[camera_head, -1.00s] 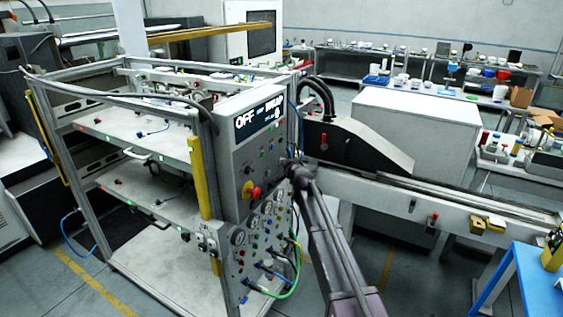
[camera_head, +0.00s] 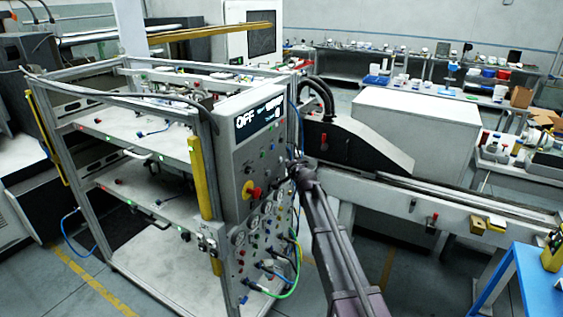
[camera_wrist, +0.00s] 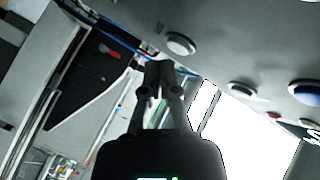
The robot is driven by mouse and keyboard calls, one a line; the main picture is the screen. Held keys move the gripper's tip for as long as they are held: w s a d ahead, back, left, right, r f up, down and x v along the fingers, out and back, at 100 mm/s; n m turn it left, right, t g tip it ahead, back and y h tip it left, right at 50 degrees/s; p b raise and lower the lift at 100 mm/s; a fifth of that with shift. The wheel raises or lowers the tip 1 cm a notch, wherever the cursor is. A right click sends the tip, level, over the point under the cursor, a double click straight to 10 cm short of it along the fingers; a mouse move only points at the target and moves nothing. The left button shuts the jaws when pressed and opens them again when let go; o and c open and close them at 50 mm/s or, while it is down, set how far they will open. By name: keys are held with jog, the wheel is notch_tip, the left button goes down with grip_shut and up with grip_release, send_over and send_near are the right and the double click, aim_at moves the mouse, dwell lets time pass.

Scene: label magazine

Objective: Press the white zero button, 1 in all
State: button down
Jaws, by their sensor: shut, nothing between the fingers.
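The grey control panel (camera_head: 232,155) stands on the left-centre of the head view, with a dark display (camera_head: 258,118) reading OFF at its left. In the wrist view, a pale round button (camera_wrist: 180,44) sits on the panel just beyond and right of my fingertips. A second pale button (camera_wrist: 241,89) lies further right. I cannot read a zero mark on either. My gripper (camera_wrist: 158,70) is shut and empty, with a small gap in the picture between its tips and the nearer button. In the head view my gripper (camera_head: 292,166) is beside the panel's right edge and hides part of it.
A blue button (camera_wrist: 306,93) and a small red one (camera_wrist: 272,116) are near on the panel. A red and yellow knob (camera_head: 251,190), gauges and hoses (camera_head: 285,285) are lower down. A conveyor rail (camera_head: 450,205) runs to the right.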

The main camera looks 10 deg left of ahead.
jog(key=shift+d, duration=0.15)
jog(key=shift+s+d, duration=0.3)
jog(key=shift+d, duration=0.45)
jog(key=shift+s+d, duration=0.25)
jog(key=shift+d, duration=0.45)
jog(key=shift+s+d, duration=0.3)
jog(key=shift+d, duration=0.45)
jog(key=s+d+f+n+g+h, duration=0.2)
jog(key=s+d+f+g, duration=0.2)
jog(key=s+d, duration=0.4)
jog(key=s+d+f+n+g+h, duration=0.2)
jog(key=s+d+f+g, duration=0.3)
jog(key=s, duration=1.4)
jog(key=s+d+f+n+g+h, duration=0.2)
jog(key=s+d+f+g, duration=0.2)
jog(key=s+d, duration=0.8)
jog(key=shift+s+d+f+g+h, duration=0.4)
jog(key=shift+s+f, duration=0.35)
